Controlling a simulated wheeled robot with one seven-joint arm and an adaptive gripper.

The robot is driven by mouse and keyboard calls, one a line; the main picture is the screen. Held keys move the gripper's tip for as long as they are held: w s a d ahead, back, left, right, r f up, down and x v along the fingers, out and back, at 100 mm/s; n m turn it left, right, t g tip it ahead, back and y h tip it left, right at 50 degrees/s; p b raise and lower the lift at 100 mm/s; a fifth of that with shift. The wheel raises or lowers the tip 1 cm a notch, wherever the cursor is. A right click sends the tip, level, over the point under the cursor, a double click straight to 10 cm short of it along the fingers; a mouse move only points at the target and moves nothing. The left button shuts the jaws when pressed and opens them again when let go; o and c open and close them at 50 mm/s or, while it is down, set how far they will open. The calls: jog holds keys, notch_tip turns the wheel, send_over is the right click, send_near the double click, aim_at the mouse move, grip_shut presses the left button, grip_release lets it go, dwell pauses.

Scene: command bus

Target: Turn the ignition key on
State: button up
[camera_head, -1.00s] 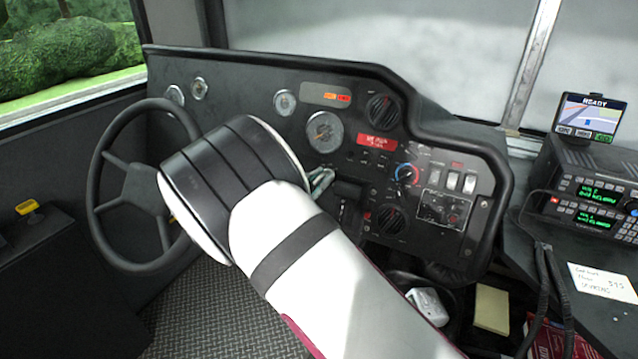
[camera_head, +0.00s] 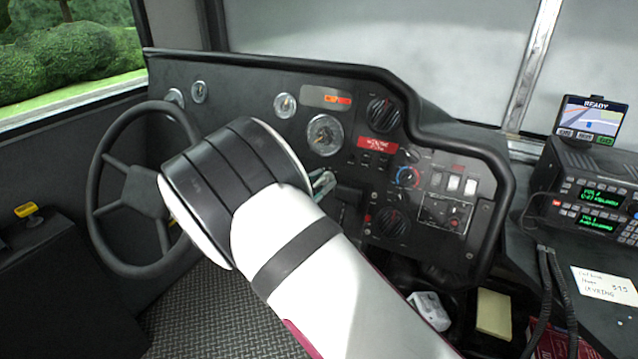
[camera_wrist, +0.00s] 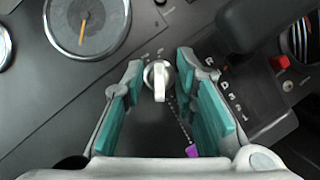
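In the wrist view the ignition key (camera_wrist: 158,80) is a pale metal, rounded knob-like piece on the dark dashboard panel, with small markings around it. My gripper (camera_wrist: 160,75) is open, with one teal-padded finger on each side of the key. A gap shows between the key and each finger, so it is not clamped. In the head view my arm hides the key, and only a bit of my gripper (camera_head: 322,183) shows against the dashboard (camera_head: 250,90).
A gauge (camera_wrist: 87,25) lies up and left of the key. A gear selector panel (camera_wrist: 245,90) with a dark lever is close on the right. In the head view the steering wheel (camera_head: 97,190) stands left of my arm, and a radio unit (camera_head: 595,190) is at the far right.

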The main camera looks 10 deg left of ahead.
jog(key=v, duration=1.2)
